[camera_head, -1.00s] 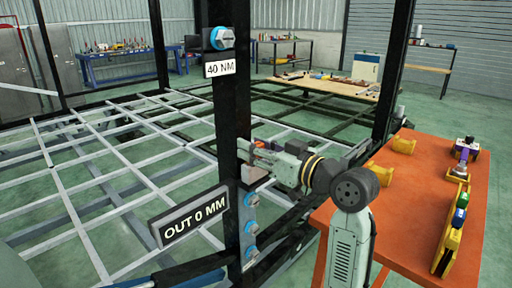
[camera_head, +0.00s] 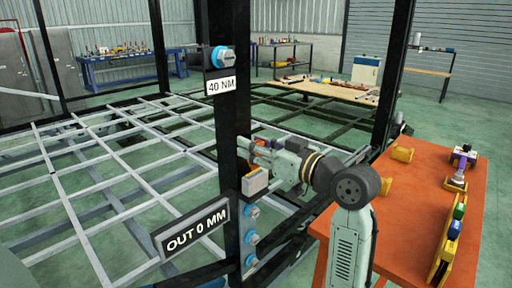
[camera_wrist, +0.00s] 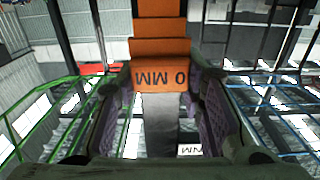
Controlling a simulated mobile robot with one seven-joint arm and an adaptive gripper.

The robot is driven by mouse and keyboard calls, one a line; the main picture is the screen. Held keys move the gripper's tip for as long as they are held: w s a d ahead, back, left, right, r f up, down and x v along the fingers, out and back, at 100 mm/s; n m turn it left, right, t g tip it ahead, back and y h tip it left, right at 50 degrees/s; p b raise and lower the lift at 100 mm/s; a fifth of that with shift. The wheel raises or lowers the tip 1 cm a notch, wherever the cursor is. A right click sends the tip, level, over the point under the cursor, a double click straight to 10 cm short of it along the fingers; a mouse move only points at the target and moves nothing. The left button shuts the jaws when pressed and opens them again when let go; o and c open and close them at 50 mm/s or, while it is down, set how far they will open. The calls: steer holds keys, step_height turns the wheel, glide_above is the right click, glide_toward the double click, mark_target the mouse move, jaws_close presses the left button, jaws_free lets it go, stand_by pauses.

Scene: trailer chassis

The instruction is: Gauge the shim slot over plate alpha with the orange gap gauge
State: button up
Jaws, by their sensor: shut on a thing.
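My gripper (camera_head: 262,148) is shut on the orange gap gauge (camera_wrist: 160,47), a stepped orange block. In the wrist view its steps rise away from the fingers (camera_wrist: 158,105), and its nearest face reads "0 MM" upside down. In the head view only a small bit of orange shows at the fingers, in front of the black post. I cannot make out the shim slot or tell which plate is alpha.
The black post carries a blue-headed bolt (camera_head: 225,57) above a "40 NM" sign (camera_head: 221,86), more blue bolts (camera_head: 251,237) low down, and an "OUT 0 MM" sign (camera_head: 190,228). The orange table (camera_head: 415,215) at right holds yellow cradles (camera_head: 402,154) and tools. Grey frame bars spread left.

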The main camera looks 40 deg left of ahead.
mark_target(244, 125)
steer(key=shift+r+p, duration=1.35)
steer(key=shift+r, duration=0.75)
steer(key=shift+s+f, duration=0.1)
